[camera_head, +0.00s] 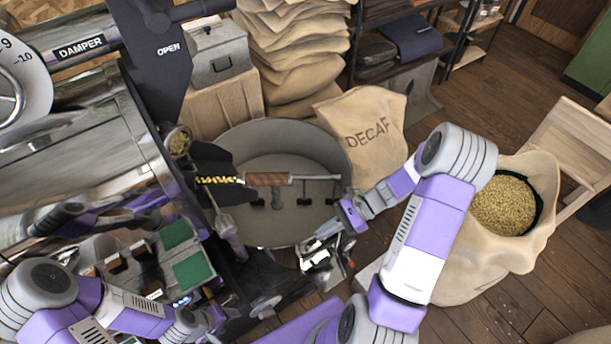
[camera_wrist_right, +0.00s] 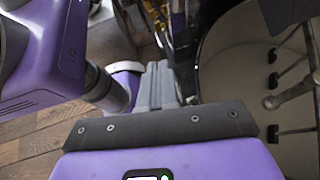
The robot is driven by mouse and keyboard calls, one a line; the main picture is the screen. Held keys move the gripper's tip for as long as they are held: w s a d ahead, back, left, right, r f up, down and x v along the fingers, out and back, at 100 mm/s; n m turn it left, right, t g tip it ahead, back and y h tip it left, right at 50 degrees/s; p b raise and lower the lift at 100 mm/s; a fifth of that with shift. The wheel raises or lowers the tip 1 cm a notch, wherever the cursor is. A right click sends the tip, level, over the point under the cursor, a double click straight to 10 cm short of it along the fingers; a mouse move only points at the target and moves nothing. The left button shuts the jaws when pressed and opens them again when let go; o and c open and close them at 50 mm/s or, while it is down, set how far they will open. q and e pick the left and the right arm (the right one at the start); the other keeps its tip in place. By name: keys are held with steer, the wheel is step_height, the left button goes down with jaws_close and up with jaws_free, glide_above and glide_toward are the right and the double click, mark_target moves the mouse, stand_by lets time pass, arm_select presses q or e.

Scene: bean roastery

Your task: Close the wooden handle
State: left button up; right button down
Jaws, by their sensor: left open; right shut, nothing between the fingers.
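The wooden handle (camera_head: 267,179) is a brown grip on a metal bar above the round grey cooling tray (camera_head: 330,150) in the head view.
The roaster body with a DAMPER dial (camera_head: 20,85) fills the left side. A DECAF sack (camera_head: 370,125) and stacked sacks (camera_head: 290,50) stand behind the tray. An open sack of beans (camera_head: 503,205) stands at right. Wooden floor is clear at lower right.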

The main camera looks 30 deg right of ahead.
steer(key=d+r+m+t+y, duration=0.25)
steer(key=d+r, duration=0.25)
steer(key=r, duration=0.3)
steer(key=d+r+m+t+y, duration=0.1)
steer(key=d+r+t, duration=0.35)
steer(key=r, duration=0.45)
steer(key=b, duration=0.2)
glide_toward(262, 178)
steer(key=f, duration=0.1)
steer(key=shift+w+d+f+m, duration=0.15)
steer(key=shift+w+m, duration=0.1)
steer(key=shift+w, duration=0.15)
steer(key=p+x, duration=0.2)
steer(key=x, duration=0.9)
steer(key=shift+s, duration=0.1)
steer(key=shift+s+d, duration=0.1)
steer(key=shift+d, duration=0.3)
steer(key=p+v, duration=0.2)
steer(key=v, duration=1.1)
steer(key=shift+d, duration=0.25)
